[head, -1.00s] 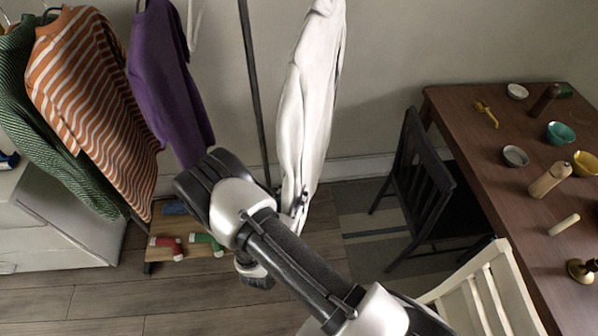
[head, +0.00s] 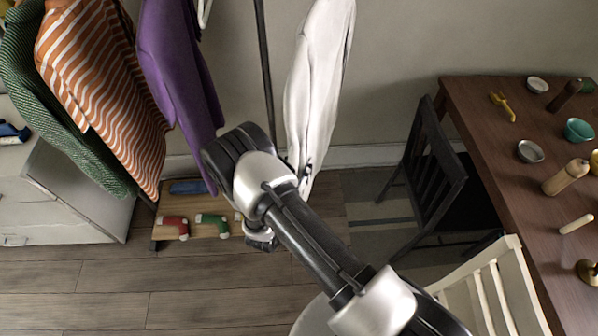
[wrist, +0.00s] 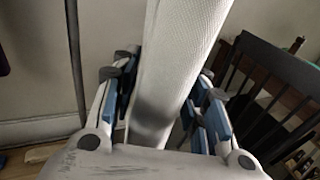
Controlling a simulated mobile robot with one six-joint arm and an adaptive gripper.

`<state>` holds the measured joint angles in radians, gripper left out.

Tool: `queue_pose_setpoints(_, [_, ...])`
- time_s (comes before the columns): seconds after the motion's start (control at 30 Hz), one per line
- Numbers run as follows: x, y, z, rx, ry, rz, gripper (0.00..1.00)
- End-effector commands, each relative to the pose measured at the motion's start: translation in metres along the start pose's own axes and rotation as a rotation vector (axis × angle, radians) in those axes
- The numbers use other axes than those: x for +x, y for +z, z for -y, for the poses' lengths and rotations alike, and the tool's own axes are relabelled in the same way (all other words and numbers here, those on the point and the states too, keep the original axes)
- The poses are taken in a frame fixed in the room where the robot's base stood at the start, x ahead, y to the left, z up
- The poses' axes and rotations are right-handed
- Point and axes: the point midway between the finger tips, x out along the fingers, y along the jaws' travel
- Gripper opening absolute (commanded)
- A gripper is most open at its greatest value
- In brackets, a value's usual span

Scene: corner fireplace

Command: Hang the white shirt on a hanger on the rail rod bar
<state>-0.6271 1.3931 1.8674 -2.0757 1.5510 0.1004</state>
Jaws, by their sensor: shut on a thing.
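The white shirt (head: 318,80) hangs lengthwise, seen edge-on, to the right of the dark upright pole (head: 265,75) of the rail. It also fills the middle of the wrist view (wrist: 182,50). My gripper (wrist: 163,82) has its blue-padded fingers on both sides of the white shirt and is shut on it. In the head view my arm hides most of the gripper, low on the shirt. The shirt's hanger and the rail's top bar are out of view.
A purple sweater (head: 178,75), an orange striped shirt (head: 100,85) and a green garment (head: 45,110) hang at left. A low shelf with shoes (head: 212,225) stands below. A dark chair (head: 435,175), white chair (head: 490,295) and laid table (head: 490,130) are at right.

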Motion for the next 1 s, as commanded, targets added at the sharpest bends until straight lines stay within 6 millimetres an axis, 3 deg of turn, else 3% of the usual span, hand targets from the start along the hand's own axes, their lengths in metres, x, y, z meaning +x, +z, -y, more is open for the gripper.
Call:
queue_pose_setpoints(0.33, [0.023, 0.001, -0.010, 0.002, -0.001, 0.004, 0.04])
queue_pose_setpoints(1.0, [0.052, -0.024, -0.024, 0.002, -0.001, 0.004, 0.04])
